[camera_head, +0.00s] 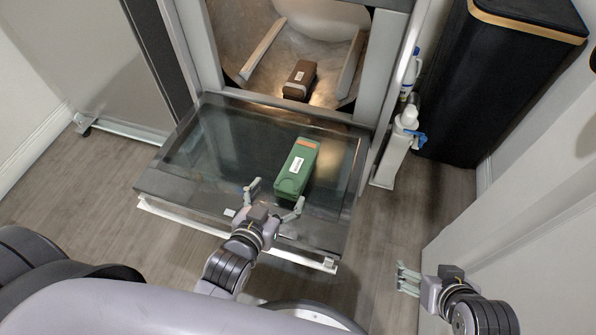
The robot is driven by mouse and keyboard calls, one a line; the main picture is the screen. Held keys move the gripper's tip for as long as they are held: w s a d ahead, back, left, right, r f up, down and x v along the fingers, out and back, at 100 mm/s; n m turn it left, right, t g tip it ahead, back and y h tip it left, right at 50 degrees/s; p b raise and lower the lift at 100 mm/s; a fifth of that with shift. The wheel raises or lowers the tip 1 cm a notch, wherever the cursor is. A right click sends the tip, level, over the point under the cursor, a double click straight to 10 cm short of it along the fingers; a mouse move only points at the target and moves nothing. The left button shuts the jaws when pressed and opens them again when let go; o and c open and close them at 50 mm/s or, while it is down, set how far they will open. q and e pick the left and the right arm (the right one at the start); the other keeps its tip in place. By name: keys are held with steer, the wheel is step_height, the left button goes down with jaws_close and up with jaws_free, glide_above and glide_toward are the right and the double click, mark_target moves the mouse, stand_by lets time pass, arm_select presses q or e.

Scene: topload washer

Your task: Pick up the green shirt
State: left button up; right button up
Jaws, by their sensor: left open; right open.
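No green shirt shows. A green box-shaped object (299,165) with a white label and an orange-brown patch lies on the dark glass panel (215,150). My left gripper (277,194) is open at the near end of the green box. One finger is to the left of that end and the other is in front of its right side. I cannot tell whether they touch it. My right gripper (401,279) is open and empty, low at the right, away from the panel.
A dark brown box (299,79) stands in the opening behind the panel. White bottles (399,145) stand to the panel's right beside a black bin (490,80). A white wall or door panel (520,230) is near my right gripper. The wooden floor (110,190) at left is clear.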

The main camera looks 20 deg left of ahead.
arm_select(q)
steer(key=b, duration=0.2)
glide_toward(297, 163)
steer(key=shift+w+d+r, duration=0.15)
steer(key=shift+d, duration=0.3)
steer(key=b+x, duration=0.1)
steer(key=x, duration=0.3)
steer(key=shift+w, duration=0.2)
arm_select(e)
steer(key=w+a+r+t+y, duration=0.3)
steer(key=w+a+r+t, duration=0.2)
steer(key=w+r+t, duration=0.5)
arm_select(q)
steer(key=shift+w+f, duration=0.25)
steer(key=shift+w, duration=0.1)
steer(key=b+x, duration=0.2)
steer(key=x, duration=0.1)
steer(key=b+x, duration=0.1)
steer(key=shift+w+a+f, duration=0.25)
steer(key=shift+w+f, duration=0.05)
steer(key=shift+w, duration=0.1)
arm_select(e)
step_height(297, 163, up, 13)
steer(key=a+t+y, duration=0.1)
steer(key=t+y, duration=0.1)
steer(key=t, duration=0.4)
steer(key=shift+w+r+n+t, duration=0.2)
steer(key=shift+n+t, duration=0.1)
steer(key=shift+n, duration=0.1)
